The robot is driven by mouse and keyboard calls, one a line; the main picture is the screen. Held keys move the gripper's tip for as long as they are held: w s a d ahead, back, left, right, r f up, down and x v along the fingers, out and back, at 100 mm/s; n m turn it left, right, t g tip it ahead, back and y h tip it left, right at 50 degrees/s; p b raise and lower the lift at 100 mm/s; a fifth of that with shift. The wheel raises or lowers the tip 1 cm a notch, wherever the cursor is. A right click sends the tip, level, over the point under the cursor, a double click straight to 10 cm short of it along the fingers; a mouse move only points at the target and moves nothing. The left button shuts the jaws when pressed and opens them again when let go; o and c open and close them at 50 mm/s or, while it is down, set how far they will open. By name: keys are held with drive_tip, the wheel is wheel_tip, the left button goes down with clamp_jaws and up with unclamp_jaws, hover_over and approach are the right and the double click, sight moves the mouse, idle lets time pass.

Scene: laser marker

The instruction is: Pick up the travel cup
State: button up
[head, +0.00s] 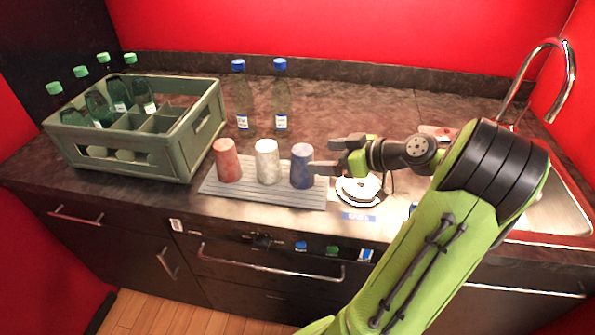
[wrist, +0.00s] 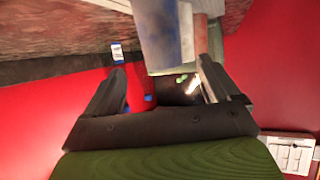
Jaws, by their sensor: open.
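Three cups stand upright in a row on a grey ribbed mat (head: 265,193): a red cup (head: 227,161), a white cup (head: 267,162) and a blue cup (head: 302,166). I cannot tell which one the travel cup is by name. My gripper (head: 332,154) is open and lies just right of the blue cup, its fingers pointing left toward it. In the wrist view, a grey-blue cup (wrist: 163,35) is ahead of the fingers, nearer the right one. Nothing is held. Whether a fingertip touches the blue cup is unclear.
A green crate (head: 190,152) with several bottles stands at the left. Two blue-capped bottles (head: 242,97) (head: 281,98) stand behind the cups. A round white object (head: 358,190) lies below my gripper. A sink with a tall faucet (head: 570,82) is at the right.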

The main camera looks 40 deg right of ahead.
sight(297, 157)
drive_tip(key=b+x, duration=0.2)
drive_tip(key=x, duration=0.7)
drive_tip(key=shift+w+a+f, duration=0.2)
drive_tip(key=shift+a+f, duration=0.05)
drive_tip(key=shift+r, duration=0.1)
drive_tip(key=c, duration=1.1)
